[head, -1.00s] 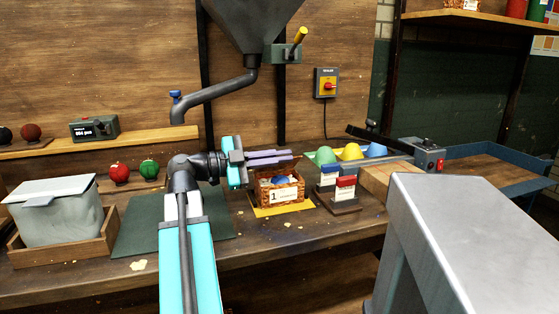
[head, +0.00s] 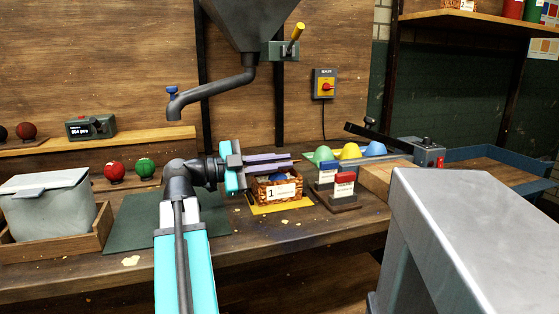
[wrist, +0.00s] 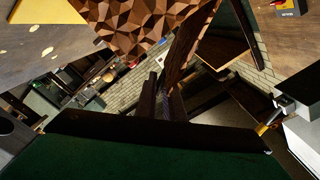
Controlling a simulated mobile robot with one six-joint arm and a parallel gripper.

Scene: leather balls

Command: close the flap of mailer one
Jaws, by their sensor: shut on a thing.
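Mailer one (head: 284,201) is a brown patterned box with a white label marked 1. It stands on a yellow mat (head: 262,210) in the head view, with a blue ball (head: 277,178) showing in its open top. My gripper (head: 290,160) reaches in from the left, its purple fingers level just above the mailer's back edge. The fingers are shut on the flap, which they mostly hide in the head view. In the wrist view the mailer's patterned surface (wrist: 140,18) is at the top, and a dark brown strip, seemingly the flap (wrist: 190,45), runs down to the fingers (wrist: 160,95).
A stand with blue and red card holders (head: 338,188) is close to the mailer's right. Green, yellow and blue domes (head: 349,151) and a sealer (head: 428,152) lie behind it. A hopper spout (head: 215,92) hangs above left.

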